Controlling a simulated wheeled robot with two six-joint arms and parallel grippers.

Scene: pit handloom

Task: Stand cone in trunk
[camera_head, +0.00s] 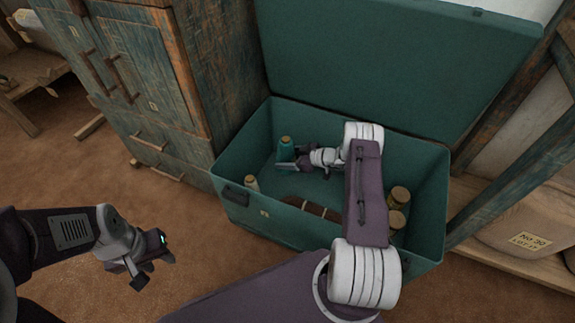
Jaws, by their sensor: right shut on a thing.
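The open teal trunk (262,223) stands on the floor with its lid (390,60) tilted back. My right arm reaches into it. My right gripper (284,160) is shut on a teal cone of thread (286,146) with a tan top, near the trunk's left back part. The cone looks upright; its base is partly hidden by the fingers, so I cannot tell whether it touches the trunk floor. My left gripper (157,272) is open and empty above the floor, left of the trunk.
Inside the trunk are a pale cone (251,184) at the left front, a brown strapped bundle (313,207), and two olive-brown cones (399,196) at the right, partly behind my arm. A worn cabinet (165,90) stands close on the left. A timber frame (500,180) bounds the right.

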